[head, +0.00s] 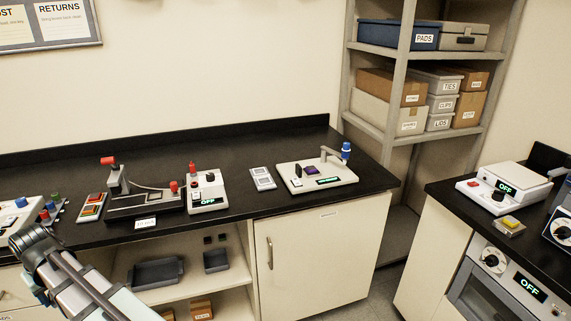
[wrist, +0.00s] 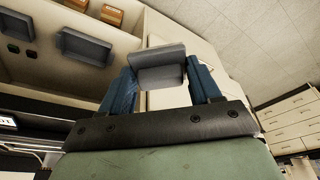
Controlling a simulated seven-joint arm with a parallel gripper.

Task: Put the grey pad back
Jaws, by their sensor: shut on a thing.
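In the wrist view my gripper (wrist: 160,80) has its two blue fingers shut on a grey block, the grey pad (wrist: 157,57). The pad spans the gap between the fingers and sticks out past their tips. My gripper and the held pad cannot be made out in the head view, where only my arm shows at the lower left. A flat light-grey holder with two square faces (head: 262,178) lies on the black counter. The stylus profiler (head: 318,174), with a blue-topped arm, stands just right of it.
A blue box labelled PADS (head: 398,36) stands on the rack's upper shelf. Grey trays (head: 155,272) sit in the open cabinet below the counter. A device reading OFF (head: 207,191) and red-and-orange pads (head: 91,207) are farther left. A gap separates the right counter (head: 455,190).

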